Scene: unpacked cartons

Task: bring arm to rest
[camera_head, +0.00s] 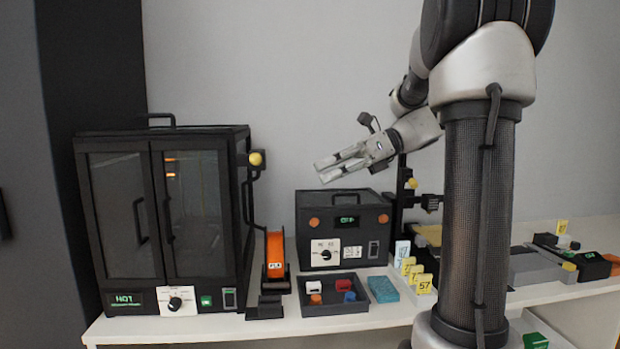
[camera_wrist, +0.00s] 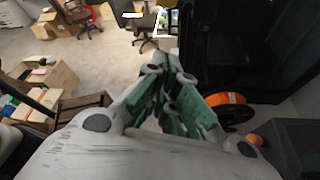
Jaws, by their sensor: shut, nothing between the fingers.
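My arm (camera_head: 478,190) reaches up on the right of the head view and bends back down toward the left. My gripper (camera_head: 322,172) points left and slightly down, in the air above the small black box with a dial. It is shut and holds nothing. In the wrist view the gripper (camera_wrist: 168,62) shows its two fingers, with green inner sides, meeting at the far end. The gripper looks clear of the box top in the head view, but the exact gap cannot be told.
A black two-door cabinet (camera_head: 170,215) stands at the left on the white table (camera_head: 385,318). The small black box (camera_head: 343,232) is below my gripper. A dark tray (camera_head: 335,305) holds small coloured blocks. An orange spool (camera_head: 275,250) and yellow number tags (camera_head: 424,284) stand nearby.

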